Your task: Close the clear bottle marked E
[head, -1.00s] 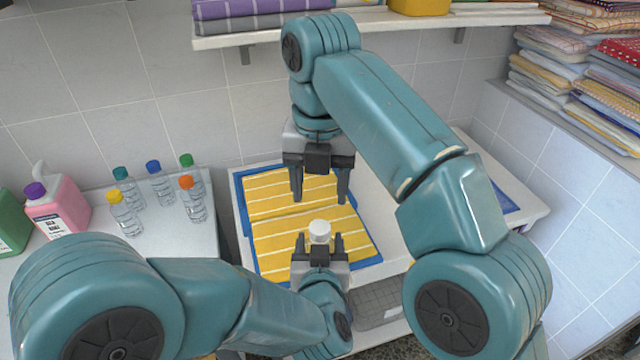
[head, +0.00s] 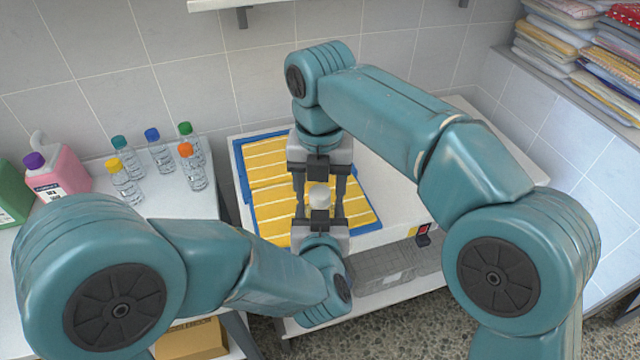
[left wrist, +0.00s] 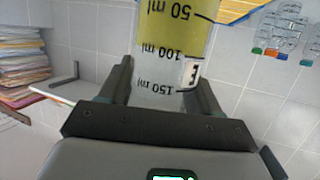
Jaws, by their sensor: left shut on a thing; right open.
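My left gripper (head: 320,211) is shut on the clear bottle marked E (left wrist: 172,50). In the left wrist view the bottle has black ml marks, a white label with E, and yellow-green showing in or through it. In the head view a white round cap (head: 319,197) shows at the bottle's top, between the fingers; the bottle's body is hidden there. I cannot tell how tightly the cap sits. My right gripper (head: 319,188) is open, pointing down, with its fingers on either side of the white cap; I cannot tell whether they touch it.
A yellow striped towel with a blue edge (head: 262,205) lies on the white table behind the grippers. Several small bottles with coloured caps (head: 127,183) and a pink jug (head: 62,180) stand on the left table. Folded cloths (head: 570,60) are stacked at the far right.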

